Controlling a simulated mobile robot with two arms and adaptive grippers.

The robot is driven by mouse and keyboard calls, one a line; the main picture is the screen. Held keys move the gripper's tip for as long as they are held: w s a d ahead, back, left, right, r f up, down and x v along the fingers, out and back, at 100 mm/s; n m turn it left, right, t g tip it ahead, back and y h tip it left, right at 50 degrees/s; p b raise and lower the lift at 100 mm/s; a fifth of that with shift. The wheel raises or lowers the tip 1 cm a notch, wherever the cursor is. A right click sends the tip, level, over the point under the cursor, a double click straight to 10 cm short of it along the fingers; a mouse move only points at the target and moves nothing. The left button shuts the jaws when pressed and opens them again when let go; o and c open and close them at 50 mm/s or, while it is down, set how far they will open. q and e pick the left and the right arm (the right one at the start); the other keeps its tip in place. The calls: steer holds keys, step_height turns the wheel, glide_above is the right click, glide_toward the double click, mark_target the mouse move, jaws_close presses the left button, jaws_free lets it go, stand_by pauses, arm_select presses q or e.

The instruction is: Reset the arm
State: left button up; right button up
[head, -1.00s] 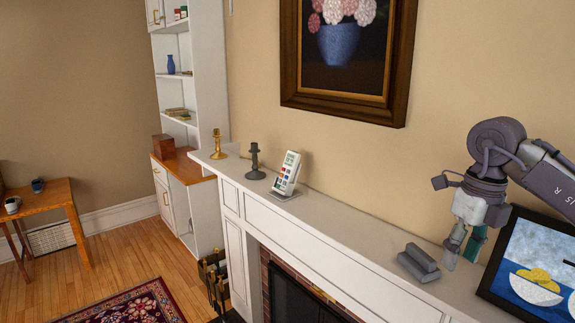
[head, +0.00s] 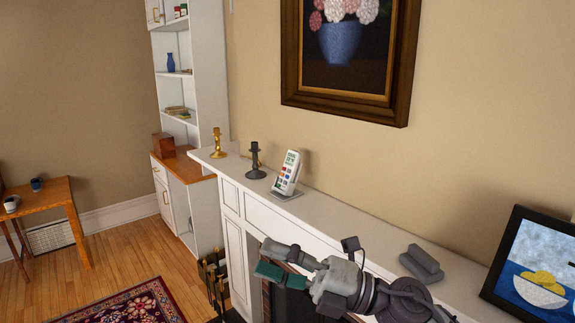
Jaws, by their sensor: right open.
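My right gripper (head: 278,263) is in front of the fireplace, below the front edge of the mantel shelf (head: 345,217). Its fingers point left and are spread apart, with nothing seen between them. One finger shows a green pad. The arm comes in from the bottom right. My left gripper does not show.
On the mantel stand a brass candlestick (head: 218,143), a dark candlestick (head: 255,161), a white remote on a stand (head: 288,174), a grey block-like object (head: 422,263) and a framed fruit picture (head: 527,264). Fire tools (head: 215,285) stand by the hearth. Wood floor (head: 125,255) is open at left.

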steer(key=w+d+f+m+t+h, duration=0.25)
steer(key=d+m+t+h, duration=0.25)
steer(key=m+t, duration=0.45)
steer(key=w+d+f+m+t+h, duration=0.25)
steer(key=d+m+t+h, duration=0.3)
steer(key=m, duration=0.65)
steer(key=s+d+f+m+g+h, duration=0.25)
steer(key=d+f+m+h, duration=0.2)
steer(key=f, duration=0.35)
steer(key=s+d+f+m+g+h, duration=0.25)
steer(key=d+f+m+h, duration=0.2)
steer(key=f, duration=0.35)
steer(key=s+d+f+m+g+h, duration=0.15)
steer(key=s+f+g, duration=0.35)
steer(key=s+f, duration=0.5)
steer(key=s+d+f+m+g, duration=0.2)
steer(key=s+f+g, duration=0.35)
steer(key=s, duration=0.75)
step_height(320, 180, down, 29)
steer(key=s+g+b, duration=0.1)
steer(key=b, duration=0.3)
steer(key=s+d+f+g+b, duration=0.1)
steer(key=s+d+f+b, duration=0.1)
steer(key=s+f, duration=1.5)
step_height(320, 180, down, 3)
steer(key=shift+d+r, duration=0.1)
steer(key=shift+d, duration=0.25)
